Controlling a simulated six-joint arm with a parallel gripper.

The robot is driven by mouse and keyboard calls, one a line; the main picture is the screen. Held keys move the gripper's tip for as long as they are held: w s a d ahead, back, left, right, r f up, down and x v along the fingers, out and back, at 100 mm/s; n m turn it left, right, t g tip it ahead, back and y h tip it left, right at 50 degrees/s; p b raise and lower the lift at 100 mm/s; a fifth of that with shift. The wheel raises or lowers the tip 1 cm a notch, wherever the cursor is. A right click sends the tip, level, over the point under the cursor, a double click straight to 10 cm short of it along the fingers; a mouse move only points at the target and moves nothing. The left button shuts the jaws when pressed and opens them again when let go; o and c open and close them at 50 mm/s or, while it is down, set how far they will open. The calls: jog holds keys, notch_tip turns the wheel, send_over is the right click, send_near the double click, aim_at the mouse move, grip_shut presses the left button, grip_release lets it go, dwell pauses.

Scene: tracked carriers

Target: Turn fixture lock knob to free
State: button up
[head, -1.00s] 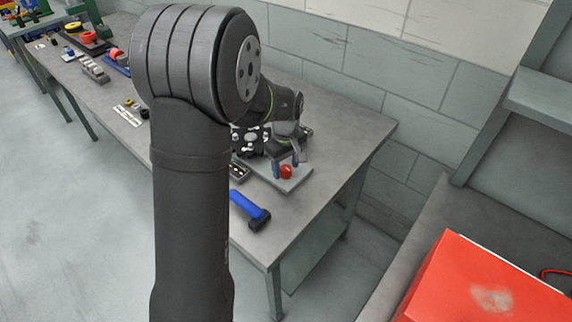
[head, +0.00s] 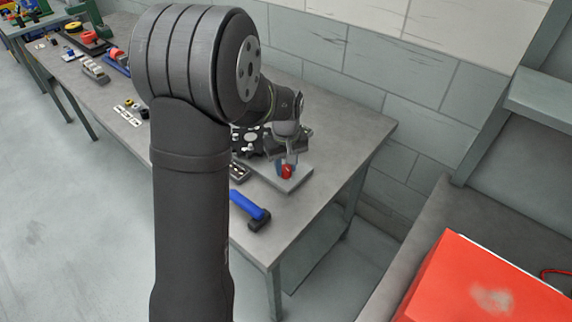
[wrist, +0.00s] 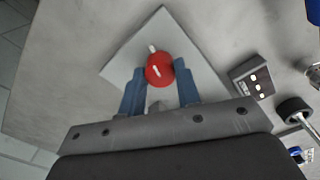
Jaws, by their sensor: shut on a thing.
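The red lock knob (wrist: 158,71) sits on a light grey square plate (wrist: 192,52) on the bench. A white line shows on its top, and a small white mark lies on the plate just beyond it. My gripper (wrist: 157,80), with blue fingers, is shut on the knob, one finger on each side. In the head view the knob (head: 287,171) shows between the fingertips of my gripper (head: 287,168), near the bench's right end. A dark fixture stands behind the plate, partly hidden by my wrist.
A blue-handled hammer (head: 250,209) lies near the bench's front edge. A small dark box with white-topped buttons (wrist: 254,80) is right of the plate in the wrist view. A red box (head: 480,285) stands at the lower right of the head view.

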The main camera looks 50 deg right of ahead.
aim_at(286, 168)
jog(key=m, duration=1.1)
jog(key=shift+m, duration=1.9)
jog(key=o, duration=1)
jog(key=shift+c, duration=0.2)
jog(key=shift+r, duration=0.1)
notch_tip(286, 168, up, 17)
jog(key=shift+r, duration=0.15)
